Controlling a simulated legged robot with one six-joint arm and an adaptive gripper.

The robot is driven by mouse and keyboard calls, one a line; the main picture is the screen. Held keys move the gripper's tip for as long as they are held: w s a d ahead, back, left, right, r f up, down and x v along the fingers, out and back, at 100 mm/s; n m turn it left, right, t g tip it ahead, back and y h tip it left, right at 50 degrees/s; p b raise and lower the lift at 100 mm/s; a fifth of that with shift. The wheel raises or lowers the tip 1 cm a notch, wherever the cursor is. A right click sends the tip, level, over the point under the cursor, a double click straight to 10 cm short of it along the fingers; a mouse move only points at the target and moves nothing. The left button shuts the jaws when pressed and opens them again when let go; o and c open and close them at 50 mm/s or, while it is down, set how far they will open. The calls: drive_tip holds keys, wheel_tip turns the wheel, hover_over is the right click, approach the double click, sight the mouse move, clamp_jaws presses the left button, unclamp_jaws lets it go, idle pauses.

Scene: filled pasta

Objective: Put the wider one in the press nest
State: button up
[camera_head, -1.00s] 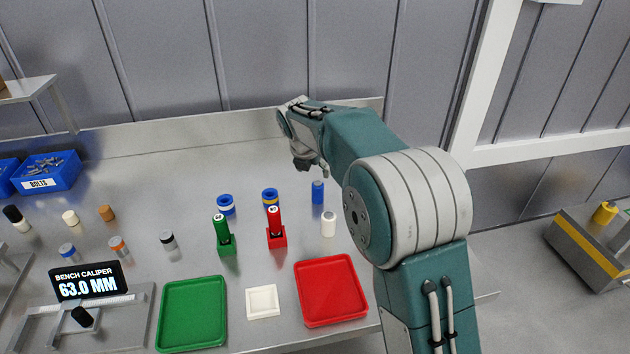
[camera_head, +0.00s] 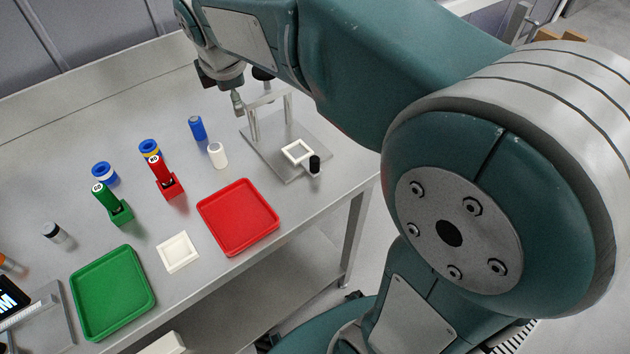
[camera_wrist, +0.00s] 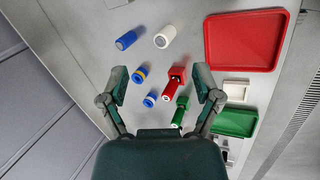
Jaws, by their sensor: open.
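Two short blue ring-topped cylinders stand side by side on the bench: one with a white band (camera_head: 104,172) and one with a yellow band (camera_head: 150,148). In the wrist view the yellow-banded one (camera_wrist: 140,75) and the white-banded one (camera_wrist: 150,99) lie between and below my fingers; which is wider I cannot tell. The press (camera_head: 252,127) stands at the right end of the bench, with a white square nest (camera_head: 297,152) on its base plate; the nest looks empty. My gripper (camera_wrist: 160,88) is open and empty, above the bench, apart from all objects.
A red marker in a red block (camera_head: 168,184) and a green one in a green block (camera_head: 119,212) stand nearby. A blue cylinder (camera_head: 197,128) and white cylinder (camera_head: 218,155) stand closer to the press. A red tray (camera_head: 238,243), green tray (camera_head: 113,333) and white square dish (camera_head: 177,251) line the front.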

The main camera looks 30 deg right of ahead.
drive_tip(key=s+d+f+m, duration=0.2)
drive_tip(key=s+m, duration=0.6)
drive_tip(key=s, duration=0.3)
drive_tip(key=s+d+f+m+t, duration=0.1)
drive_tip(key=s+d+f+m, duration=0.1)
drive_tip(key=s+m, duration=0.7)
drive_tip(key=shift+s+d+m+y, duration=0.3)
drive_tip(key=shift+s+d+y, duration=0.1)
drive_tip(key=shift+s+d, duration=0.4)
drive_tip(key=shift+a, duration=0.1)
